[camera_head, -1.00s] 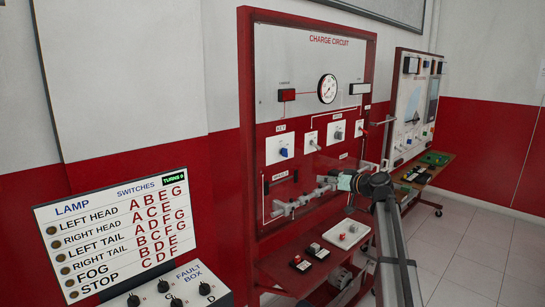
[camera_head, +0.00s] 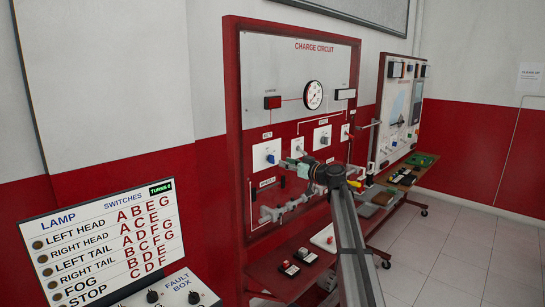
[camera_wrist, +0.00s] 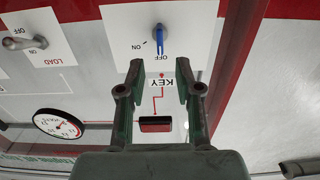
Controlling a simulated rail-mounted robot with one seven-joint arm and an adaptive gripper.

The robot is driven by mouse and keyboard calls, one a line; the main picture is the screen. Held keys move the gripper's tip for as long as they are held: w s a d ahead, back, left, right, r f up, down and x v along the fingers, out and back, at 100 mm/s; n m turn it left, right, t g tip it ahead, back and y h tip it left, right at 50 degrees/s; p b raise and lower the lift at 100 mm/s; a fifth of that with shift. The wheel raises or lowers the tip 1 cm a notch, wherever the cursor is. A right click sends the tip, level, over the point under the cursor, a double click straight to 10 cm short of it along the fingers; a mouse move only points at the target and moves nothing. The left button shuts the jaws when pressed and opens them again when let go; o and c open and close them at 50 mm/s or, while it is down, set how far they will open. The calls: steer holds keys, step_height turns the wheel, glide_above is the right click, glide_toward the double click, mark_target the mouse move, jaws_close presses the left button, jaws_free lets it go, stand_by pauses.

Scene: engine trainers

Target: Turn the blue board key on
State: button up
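The blue key (camera_head: 271,158) sits on a white square plate at the left of the red-framed charge circuit board (camera_head: 245,85). In the wrist view, where the lettering is upside down, the blue key (camera_wrist: 159,40) shows just beyond the fingertips, its handle pointing at the OFF mark. The ON mark is to its left. My gripper (camera_wrist: 159,72) is open and empty, with one finger on each side below the key and apart from it. In the head view my gripper (camera_head: 288,163) is close to the right of the key plate.
A LOAD switch (camera_wrist: 25,43) is left of the key in the wrist view. A gauge (camera_head: 314,95) and a red lamp (camera_head: 273,102) are above. A lamp switch panel (camera_head: 105,240) stands at the left. A lower shelf (camera_head: 265,278) holds small boxes.

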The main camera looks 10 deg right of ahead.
mark_target(273, 158)
steer(key=p+x, duration=0.2)
steer(key=x, duration=0.5)
steer(key=shift+w+r, duration=0.1)
steer(key=shift+w, duration=0.05)
steer(key=shift+w+a, duration=0.4)
steer(key=shift+a, duration=0.05)
steer(key=shift+c, duration=0.3)
jaws_close()
